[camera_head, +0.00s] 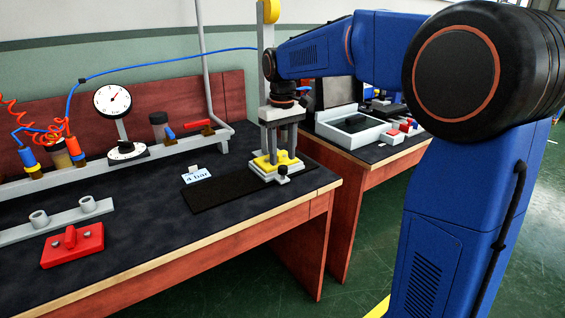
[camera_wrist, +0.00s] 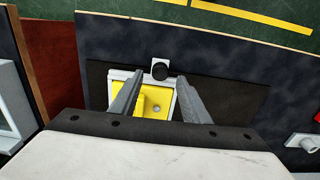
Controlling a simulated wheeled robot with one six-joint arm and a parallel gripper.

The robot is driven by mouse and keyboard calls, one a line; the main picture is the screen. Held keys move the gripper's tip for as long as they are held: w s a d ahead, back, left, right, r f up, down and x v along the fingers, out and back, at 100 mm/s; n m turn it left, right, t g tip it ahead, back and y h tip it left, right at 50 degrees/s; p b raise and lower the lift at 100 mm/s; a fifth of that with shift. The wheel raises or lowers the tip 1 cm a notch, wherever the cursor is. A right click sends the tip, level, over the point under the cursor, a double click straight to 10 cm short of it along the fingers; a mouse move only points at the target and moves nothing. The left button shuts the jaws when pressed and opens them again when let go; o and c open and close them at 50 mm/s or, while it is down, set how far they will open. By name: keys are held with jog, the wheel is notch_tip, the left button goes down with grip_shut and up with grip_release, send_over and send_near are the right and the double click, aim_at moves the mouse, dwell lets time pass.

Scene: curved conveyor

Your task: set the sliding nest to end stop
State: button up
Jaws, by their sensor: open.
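The sliding nest (camera_head: 275,163) looks like a yellow block with a raised yellow part, on a pale grey base on the bench. In the wrist view the yellow nest (camera_wrist: 158,103) has a round hole and a pale frame. A small pale block with a black knob (camera_wrist: 160,69) sits at the frame's edge; it also shows in the head view (camera_head: 283,171). I cannot tell whether it is the end stop. My gripper (camera_head: 281,148) points down over the nest. In the wrist view its two fingers (camera_wrist: 155,80) are apart, with yellow between them. Contact is unclear.
A dark mat (camera_head: 215,194) lies under the base, with a "4 bar" card (camera_head: 197,175) beside it. A dial gauge (camera_head: 113,100) and a grey rail stand behind. A red block (camera_head: 72,245) lies front left. A second bench with a grey tray (camera_head: 350,132) is right.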

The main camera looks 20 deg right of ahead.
aim_at(283, 166)
jog(key=shift+f, duration=1.6)
grip_shut()
jog(key=shift+w+d, duration=0.4)
jog(key=shift+d, duration=0.75)
jog(key=shift+w+d, duration=0.35)
jog(key=shift+d, duration=0.8)
jog(key=shift+w+d, duration=0.4)
jog(key=shift+d, duration=0.75)
grip_release()
jog(key=shift+d, duration=0.2)
notch_tip(283, 166, up, 18)
jog(key=shift+f, duration=0.25)
